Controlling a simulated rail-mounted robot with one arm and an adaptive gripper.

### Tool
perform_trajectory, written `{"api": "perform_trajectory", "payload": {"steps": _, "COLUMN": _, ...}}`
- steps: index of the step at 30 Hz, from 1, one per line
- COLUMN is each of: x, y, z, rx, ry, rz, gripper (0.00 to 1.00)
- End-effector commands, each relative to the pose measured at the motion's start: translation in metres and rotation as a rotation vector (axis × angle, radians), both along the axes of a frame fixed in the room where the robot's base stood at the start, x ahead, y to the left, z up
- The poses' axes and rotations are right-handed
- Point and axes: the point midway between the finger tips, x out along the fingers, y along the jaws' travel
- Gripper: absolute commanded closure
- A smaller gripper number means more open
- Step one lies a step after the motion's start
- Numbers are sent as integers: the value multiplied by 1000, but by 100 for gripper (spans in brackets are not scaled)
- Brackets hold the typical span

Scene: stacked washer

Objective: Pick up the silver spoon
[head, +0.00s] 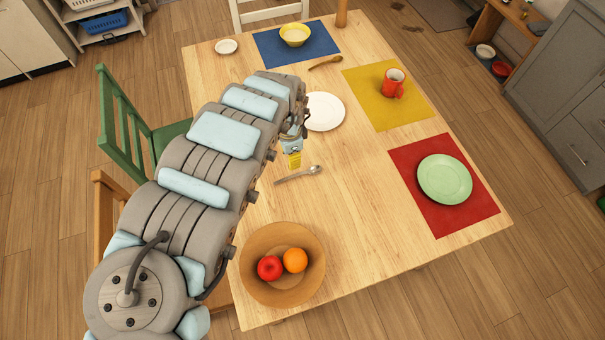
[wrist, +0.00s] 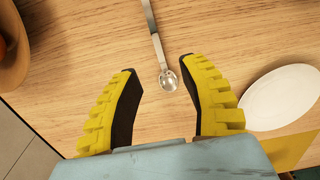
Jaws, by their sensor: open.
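The silver spoon (head: 298,174) lies flat on the wooden table, near the middle of the head view. In the wrist view the spoon (wrist: 158,45) runs from the top edge down to its bowl, which lies just beyond and between the fingertips. My gripper (wrist: 158,68) is open and empty, its two yellow and black fingers spread on either side of the bowl's line. In the head view my gripper (head: 294,160) shows only in part, above the spoon; my arm hides the rest. The spoon is not between the pads.
A white plate (head: 324,112) lies close behind the spoon. A wooden bowl (head: 250,285) with an apple and an orange stands in front. A wooden spoon (head: 325,62), a red mug (head: 393,83) and a green plate (head: 444,179) lie farther off. Bare table (head: 350,210) lies right of the spoon.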

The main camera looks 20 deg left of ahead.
Motion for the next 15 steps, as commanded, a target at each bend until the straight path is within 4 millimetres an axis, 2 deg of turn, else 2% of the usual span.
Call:
{"api": "perform_trajectory", "payload": {"steps": 3, "x": -1, "y": -3, "z": -19, "rx": -5, "ry": 1, "rz": 0, "gripper": 58}}
{"api": "perform_trajectory", "payload": {"steps": 9, "x": -1, "y": -2, "z": -43, "rx": -3, "ry": 1, "rz": 0, "gripper": 58}}
{"api": "perform_trajectory", "payload": {"steps": 15, "x": -1, "y": -2, "z": -59, "rx": -2, "ry": 1, "rz": -1, "gripper": 58}}
